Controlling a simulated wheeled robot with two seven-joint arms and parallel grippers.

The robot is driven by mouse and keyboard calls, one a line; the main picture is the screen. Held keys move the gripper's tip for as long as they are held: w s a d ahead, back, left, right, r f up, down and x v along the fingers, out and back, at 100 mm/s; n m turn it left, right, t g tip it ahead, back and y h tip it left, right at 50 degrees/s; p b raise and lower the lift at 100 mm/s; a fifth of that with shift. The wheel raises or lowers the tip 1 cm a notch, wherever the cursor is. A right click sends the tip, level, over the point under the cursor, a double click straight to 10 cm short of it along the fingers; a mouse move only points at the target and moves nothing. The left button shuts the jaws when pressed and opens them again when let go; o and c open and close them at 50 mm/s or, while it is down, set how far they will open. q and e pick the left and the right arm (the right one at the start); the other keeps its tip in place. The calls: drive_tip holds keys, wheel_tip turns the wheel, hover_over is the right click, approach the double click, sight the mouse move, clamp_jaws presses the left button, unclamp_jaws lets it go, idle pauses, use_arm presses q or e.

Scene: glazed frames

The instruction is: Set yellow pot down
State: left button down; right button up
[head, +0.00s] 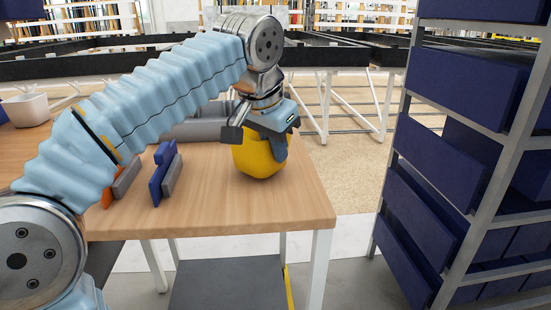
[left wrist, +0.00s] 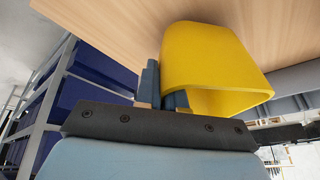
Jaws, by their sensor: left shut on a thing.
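The yellow pot (head: 254,158) is at the right part of the wooden table (head: 235,207), below my left gripper (head: 268,140). The gripper is shut on the pot, with a finger over its right side in the head view. In the left wrist view the pot (left wrist: 205,62) shows large, with the gripper fingers (left wrist: 165,92) at its wall and the table top (left wrist: 110,20) behind it. The pot looks upright in the head view. I cannot tell whether its base touches the table. My right gripper is not in view.
Blue, grey and orange upright pieces (head: 160,173) stand on the table left of the pot. A white pot (head: 26,109) is at the far left. A rack of dark blue bins (head: 464,90) stands to the right. Bare table lies in front of the pot.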

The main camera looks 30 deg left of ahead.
use_arm(q)
drive_tip(key=shift+f, duration=0.55)
drive_tip(key=shift+f, duration=0.1)
drive_tip(key=c, duration=1.2)
unclamp_jaws()
drive_tip(key=shift+c, duration=0.2)
drive_tip(key=p+v, duration=0.3)
drive_tip(key=v, duration=0.9)
